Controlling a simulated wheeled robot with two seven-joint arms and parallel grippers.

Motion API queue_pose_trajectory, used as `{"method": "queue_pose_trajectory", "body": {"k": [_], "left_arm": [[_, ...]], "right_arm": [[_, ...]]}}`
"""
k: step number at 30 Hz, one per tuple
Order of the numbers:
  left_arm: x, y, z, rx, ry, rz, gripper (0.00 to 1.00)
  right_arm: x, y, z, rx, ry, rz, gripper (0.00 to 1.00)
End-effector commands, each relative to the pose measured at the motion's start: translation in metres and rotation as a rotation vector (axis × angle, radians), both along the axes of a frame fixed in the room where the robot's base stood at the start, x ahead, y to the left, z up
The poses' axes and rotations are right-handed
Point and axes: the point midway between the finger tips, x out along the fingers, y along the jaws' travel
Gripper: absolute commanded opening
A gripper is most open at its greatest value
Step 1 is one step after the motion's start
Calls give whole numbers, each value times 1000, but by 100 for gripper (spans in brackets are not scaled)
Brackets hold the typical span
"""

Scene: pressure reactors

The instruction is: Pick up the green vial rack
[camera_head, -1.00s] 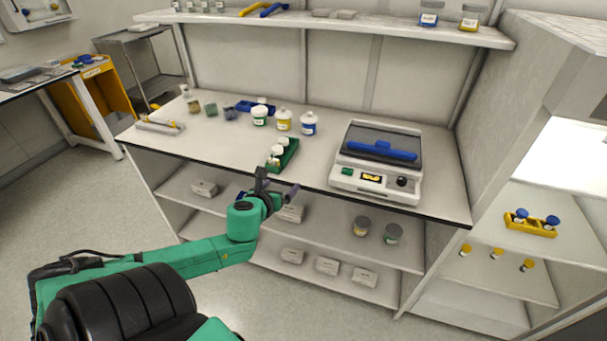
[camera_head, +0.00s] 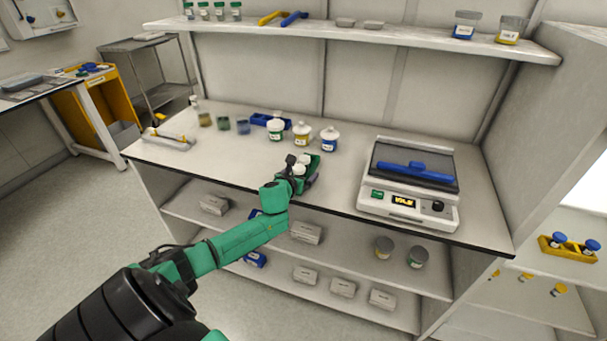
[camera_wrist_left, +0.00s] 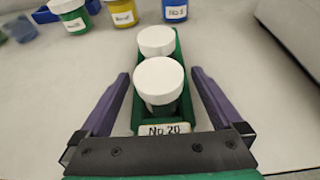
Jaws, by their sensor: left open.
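The green vial rack (camera_head: 312,170) stands on the workbench near its front edge, left of the white device. In the left wrist view the green rack (camera_wrist_left: 179,60) holds white-capped vials (camera_wrist_left: 158,82) and has a "No 20" label on its near end. My left gripper (camera_head: 294,172) is at the rack's near end and partly hides it in the head view. In the wrist view the purple fingers of the left gripper (camera_wrist_left: 160,88) are open, one on each side of the rack, with gaps between them and it. My right gripper is not in view.
A white device with a blue bar (camera_head: 410,190) stands to the right. A shelf (camera_head: 350,33) hangs above.

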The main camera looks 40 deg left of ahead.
Motion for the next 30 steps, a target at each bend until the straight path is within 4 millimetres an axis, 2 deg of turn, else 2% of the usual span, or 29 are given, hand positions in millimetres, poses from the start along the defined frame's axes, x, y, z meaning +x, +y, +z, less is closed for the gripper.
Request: {"method": "queue_pose_trajectory", "body": {"k": [7, 11, 12, 14, 23, 26, 29, 30], "left_arm": [[3, 1, -2, 0, 1, 0, 100], [3, 1, -2, 0, 1, 0, 50], [3, 1, -2, 0, 1, 0, 35], [3, 1, -2, 0, 1, 0, 12], [3, 1, 4, 2, -2, 0, 11], [4, 2, 15, 4, -3, -1, 11], [4, 2, 40, 7, -3, -3, 11], [4, 2, 53, 7, -6, -4, 11]], "right_arm": [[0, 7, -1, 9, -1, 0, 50], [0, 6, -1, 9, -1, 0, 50], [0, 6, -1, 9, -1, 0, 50], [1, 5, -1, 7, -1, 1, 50], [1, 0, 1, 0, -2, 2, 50], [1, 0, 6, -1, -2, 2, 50], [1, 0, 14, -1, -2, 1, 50], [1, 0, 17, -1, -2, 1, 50]]}}
